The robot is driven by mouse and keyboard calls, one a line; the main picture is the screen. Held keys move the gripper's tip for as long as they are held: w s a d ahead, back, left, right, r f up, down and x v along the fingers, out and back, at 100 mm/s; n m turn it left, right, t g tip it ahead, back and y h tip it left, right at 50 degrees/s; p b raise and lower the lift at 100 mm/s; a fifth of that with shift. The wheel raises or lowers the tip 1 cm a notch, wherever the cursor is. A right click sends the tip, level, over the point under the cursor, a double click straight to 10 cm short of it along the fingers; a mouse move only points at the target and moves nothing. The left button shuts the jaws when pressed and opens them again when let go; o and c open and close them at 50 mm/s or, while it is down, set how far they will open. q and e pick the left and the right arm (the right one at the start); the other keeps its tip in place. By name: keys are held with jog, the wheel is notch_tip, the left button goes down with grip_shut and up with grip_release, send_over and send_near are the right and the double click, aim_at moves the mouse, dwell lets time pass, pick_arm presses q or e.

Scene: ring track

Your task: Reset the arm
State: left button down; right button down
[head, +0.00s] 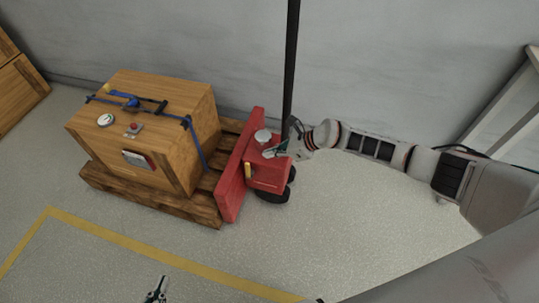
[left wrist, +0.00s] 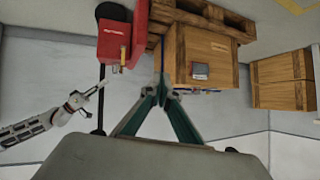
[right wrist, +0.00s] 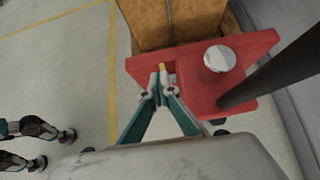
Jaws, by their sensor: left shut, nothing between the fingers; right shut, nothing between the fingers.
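My right gripper (head: 270,153) is at the end of the arm that comes in from the right. It is shut and empty, just over the red pallet jack (head: 266,173). In the right wrist view its fingertips (right wrist: 160,78) meet in front of the jack's red body (right wrist: 205,98); I cannot tell whether they touch it. My left gripper (head: 157,289) shows only as tips at the bottom edge of the head view, over the floor. It is shut and empty in the left wrist view (left wrist: 163,92). My right arm (left wrist: 45,122) also shows there.
A wooden crate (head: 185,163) with blue straps and a small control box stands on a wooden pallet (head: 130,190) beside the jack. A dark upright pole (head: 291,65) rises by the jack. Another crate (head: 20,90) is far left. Floor with yellow lines (head: 150,243) is clear in front.

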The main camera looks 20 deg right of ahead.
jog(key=shift+f, duration=0.1)
dwell(0.3)
